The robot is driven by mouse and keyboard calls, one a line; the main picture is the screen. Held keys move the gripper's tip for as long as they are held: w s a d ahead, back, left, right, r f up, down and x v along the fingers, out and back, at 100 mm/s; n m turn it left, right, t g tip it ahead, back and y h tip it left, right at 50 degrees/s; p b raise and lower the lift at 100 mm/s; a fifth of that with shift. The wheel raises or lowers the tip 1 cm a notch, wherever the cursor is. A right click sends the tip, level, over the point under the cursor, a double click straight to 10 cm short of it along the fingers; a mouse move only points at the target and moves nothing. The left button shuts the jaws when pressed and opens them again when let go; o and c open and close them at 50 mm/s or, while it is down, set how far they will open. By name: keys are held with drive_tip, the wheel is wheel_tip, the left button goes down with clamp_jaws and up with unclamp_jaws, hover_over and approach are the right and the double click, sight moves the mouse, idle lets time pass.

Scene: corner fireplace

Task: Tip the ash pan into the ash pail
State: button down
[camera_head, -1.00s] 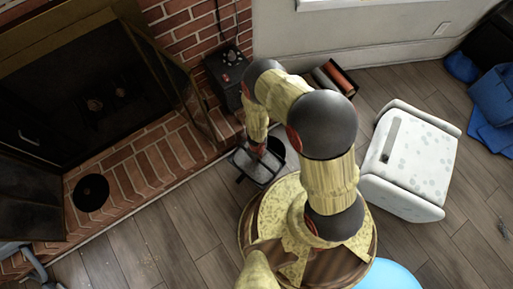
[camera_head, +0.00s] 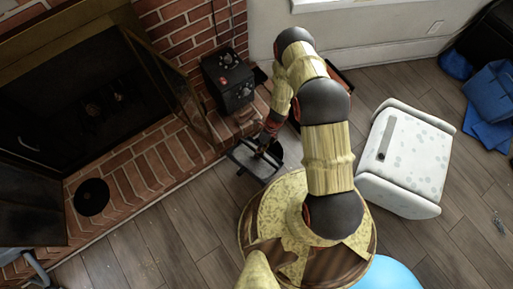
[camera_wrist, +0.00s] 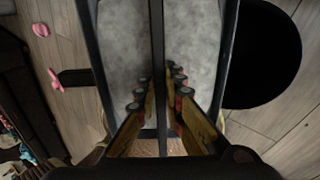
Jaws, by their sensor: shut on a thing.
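The ash pan (camera_head: 262,170) is a dark, open rectangular pan with a bar handle across it, near the brick hearth's right end. In the wrist view, grey ash (camera_wrist: 203,45) lies in the pan (camera_wrist: 90,40) on both sides of the bar. My gripper (camera_head: 264,143) is shut on this handle, and its fingers (camera_wrist: 160,95) meet around the bar in the wrist view. A round black opening (camera_wrist: 265,55), apparently the ash pail, is right beside the pan; in the head view the pail (camera_head: 290,151) is partly hidden by my arm and the pan.
A black box with knobs (camera_head: 230,78) stands on the hearth (camera_head: 140,165) close to my gripper. A black disc (camera_head: 91,197) lies on the hearth. A white speckled container (camera_head: 408,155) stands to the right. Small pink things (camera_wrist: 41,30) lie on the floor.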

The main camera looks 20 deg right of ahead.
drive_tip(key=shift+w+d+f+g+y+b, duration=0.15)
drive_tip(key=shift+w+d+g+y+b, duration=0.15)
drive_tip(key=shift+y+b, duration=0.15)
drive_tip(key=shift+w+d+r+g+y, duration=0.3)
drive_tip(key=shift+d+r+g+y, duration=0.3)
drive_tip(key=shift+y, duration=0.35)
drive_tip(key=shift+w+d+r+g+y, duration=0.15)
drive_tip(key=shift+w+d+g+y, duration=0.4)
drive_tip(key=shift+d+y, duration=0.2)
drive_tip(key=shift+w+d+r+g+y, duration=0.1)
drive_tip(key=shift+w+d+g+y, duration=0.3)
drive_tip(key=shift+d+g+y, duration=0.35)
drive_tip(key=shift+a, duration=0.1)
